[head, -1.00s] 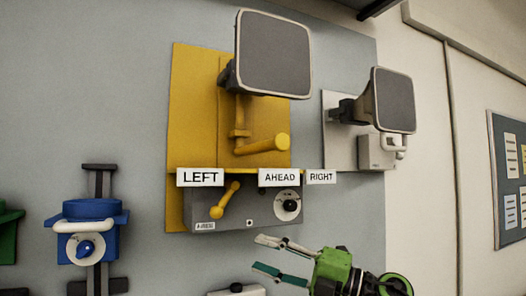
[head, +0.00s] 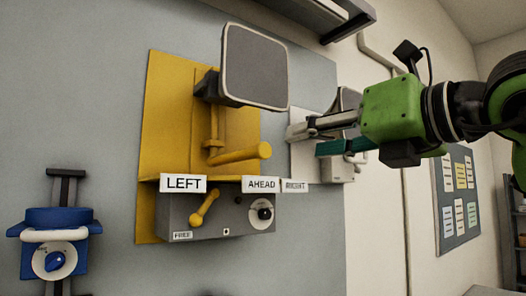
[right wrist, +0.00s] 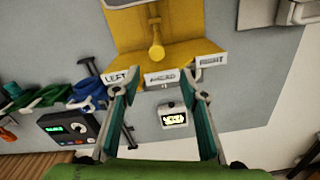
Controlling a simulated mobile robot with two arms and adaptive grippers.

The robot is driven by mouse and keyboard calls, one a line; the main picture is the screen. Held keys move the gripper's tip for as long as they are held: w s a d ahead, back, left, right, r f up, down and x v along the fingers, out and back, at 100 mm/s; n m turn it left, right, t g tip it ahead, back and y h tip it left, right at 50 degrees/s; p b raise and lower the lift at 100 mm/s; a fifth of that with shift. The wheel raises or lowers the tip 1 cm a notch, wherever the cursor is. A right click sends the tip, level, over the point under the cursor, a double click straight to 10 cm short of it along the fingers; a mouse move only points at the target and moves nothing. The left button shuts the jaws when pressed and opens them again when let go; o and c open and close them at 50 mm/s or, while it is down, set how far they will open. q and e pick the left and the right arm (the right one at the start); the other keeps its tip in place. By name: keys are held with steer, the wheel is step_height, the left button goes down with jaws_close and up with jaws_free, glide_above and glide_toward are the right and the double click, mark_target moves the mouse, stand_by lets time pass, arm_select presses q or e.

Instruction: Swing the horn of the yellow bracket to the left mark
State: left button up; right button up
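The yellow bracket (head: 155,110) is fixed to the grey wall panel. Its horn (head: 255,66) has a square grey face at the top. A yellow handle (head: 240,155) below it ends above the AHEAD mark (head: 261,185); it also shows in the right wrist view (right wrist: 156,50). The LEFT mark (head: 183,184) is at the left and the RIGHT mark (head: 294,186) at the right. My right gripper (head: 316,137) is open and empty, right of the handle and apart from it in the picture. Its spread fingers show in the right wrist view (right wrist: 156,88). My left gripper is out of view.
Under the marks, a grey box (head: 230,212) carries a small yellow lever (head: 204,207), slanting down-left toward a FREE label, and a dial (head: 262,213). A second, white horn unit (head: 300,155) is partly hidden behind my right gripper. A blue unit (head: 58,222) is at lower left.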

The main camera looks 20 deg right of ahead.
mark_target(267, 150)
steer(key=p+x, duration=0.5)
steer(key=x, duration=0.7)
steer(key=shift+w+a, duration=0.15)
steer(key=shift+a, duration=0.15)
steer(key=shift+w+a, duration=0.25)
steer(key=shift+w, duration=0.1)
steer(key=shift+f, duration=0.1)
steer(key=shift+c, duration=0.5)
jaws_close()
